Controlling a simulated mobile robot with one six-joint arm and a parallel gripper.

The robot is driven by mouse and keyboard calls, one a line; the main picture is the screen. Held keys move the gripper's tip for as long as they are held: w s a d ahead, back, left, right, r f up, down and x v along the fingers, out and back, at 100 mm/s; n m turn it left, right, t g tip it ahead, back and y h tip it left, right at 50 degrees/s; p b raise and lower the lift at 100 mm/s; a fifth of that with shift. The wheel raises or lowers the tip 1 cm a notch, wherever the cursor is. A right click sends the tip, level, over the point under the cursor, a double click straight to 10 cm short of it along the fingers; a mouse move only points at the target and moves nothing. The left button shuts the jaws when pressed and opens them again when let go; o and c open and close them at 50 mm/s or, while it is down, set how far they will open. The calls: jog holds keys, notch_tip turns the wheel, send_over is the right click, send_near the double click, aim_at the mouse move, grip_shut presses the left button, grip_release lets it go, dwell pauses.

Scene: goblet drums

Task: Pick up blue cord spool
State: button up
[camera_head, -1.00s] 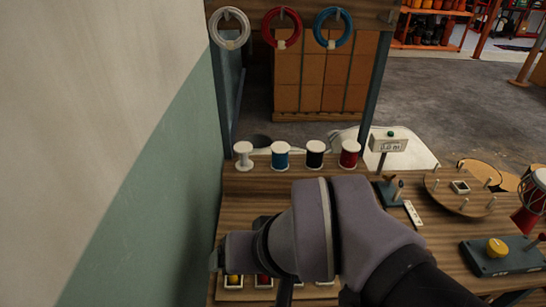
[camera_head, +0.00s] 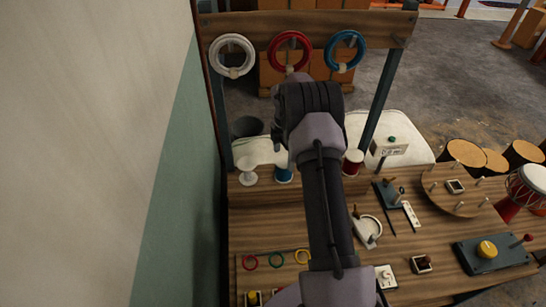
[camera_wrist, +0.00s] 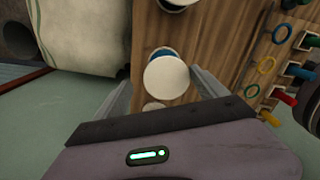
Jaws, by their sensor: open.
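The blue cord spool (camera_head: 283,174) stands upright on the back shelf of the workbench, with my arm partly in front of it in the head view. In the wrist view I look down on its round white top flange (camera_wrist: 166,78), with a little blue cord showing at the edge. My gripper (camera_wrist: 162,74) is open, one finger on each side of the spool in that view. I cannot tell whether the fingers are level with it or still above it. Nothing is held.
The white spool (camera_head: 247,171) stands close to the left and the red spool (camera_head: 352,162) to the right; the black one is hidden behind my arm. Coloured cord rings (camera_head: 290,50) hang from the rail above. A wall (camera_head: 170,190) borders the bench on the left.

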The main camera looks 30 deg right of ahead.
aim_at(286, 164)
jog(key=f, duration=0.1)
jog(key=s+f, duration=0.1)
jog(key=f, duration=0.1)
jog(key=shift+s+f+b, duration=0.25)
jog(key=shift+s+b, duration=0.15)
jog(key=f, duration=0.1)
jog(key=w+f, duration=0.1)
jog(key=shift+f, duration=0.4)
jog(key=shift+s+r, duration=0.2)
jog(key=shift+s, duration=0.05)
jog(key=shift+c, duration=0.2)
jog(key=c, duration=1.4)
jog(key=shift+r, duration=0.1)
